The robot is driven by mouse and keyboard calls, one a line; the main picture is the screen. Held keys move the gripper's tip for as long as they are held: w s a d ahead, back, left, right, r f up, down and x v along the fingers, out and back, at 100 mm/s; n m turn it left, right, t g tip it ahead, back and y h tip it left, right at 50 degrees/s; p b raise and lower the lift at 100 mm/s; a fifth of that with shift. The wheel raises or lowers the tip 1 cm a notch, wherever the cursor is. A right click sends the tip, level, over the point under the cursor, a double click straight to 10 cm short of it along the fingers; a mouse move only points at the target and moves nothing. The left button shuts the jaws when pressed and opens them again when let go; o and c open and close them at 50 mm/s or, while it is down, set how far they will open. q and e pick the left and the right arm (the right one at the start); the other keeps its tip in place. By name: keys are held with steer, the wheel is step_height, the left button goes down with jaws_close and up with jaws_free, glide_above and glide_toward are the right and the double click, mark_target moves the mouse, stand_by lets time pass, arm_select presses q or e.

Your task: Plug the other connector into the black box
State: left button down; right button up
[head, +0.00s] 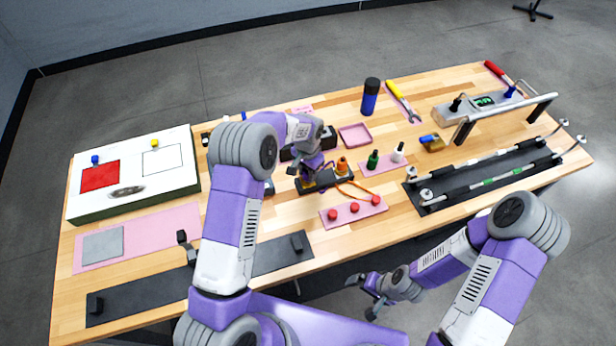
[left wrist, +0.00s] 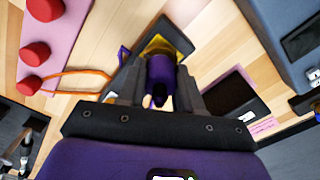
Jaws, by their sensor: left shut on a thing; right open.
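The black box (head: 318,186) lies near the middle of the table. An orange connector (head: 342,166) stands upright on its right part, with an orange cable (head: 362,189) running off to the right. My left gripper (head: 308,174) is over the box's left part, shut on a purple connector (left wrist: 160,75). In the left wrist view, the connector is between the fingers, above a yellow-marked part (left wrist: 160,45) of the box. I cannot tell whether its tip touches the box; the fingers hide much of it. My right gripper (head: 375,296) is open and empty, off the table's front edge.
A pink mat with red buttons (head: 354,208) lies just in front of the box. Behind it are a pink tray (head: 355,135) and a blue bottle (head: 370,97). Green (head: 373,159) and white (head: 398,152) bottles stand to the right.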

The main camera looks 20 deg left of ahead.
arm_select(q)
steer(key=shift+r, duration=0.25)
steer(key=shift+r, duration=0.35)
steer(key=shift+r+p, duration=0.1)
steer(key=shift+p, duration=0.2)
steer(key=shift+r+p, duration=0.8)
steer(key=shift+r, duration=0.65)
steer(key=shift+s+f, duration=0.1)
steer(key=shift+f, duration=0.05)
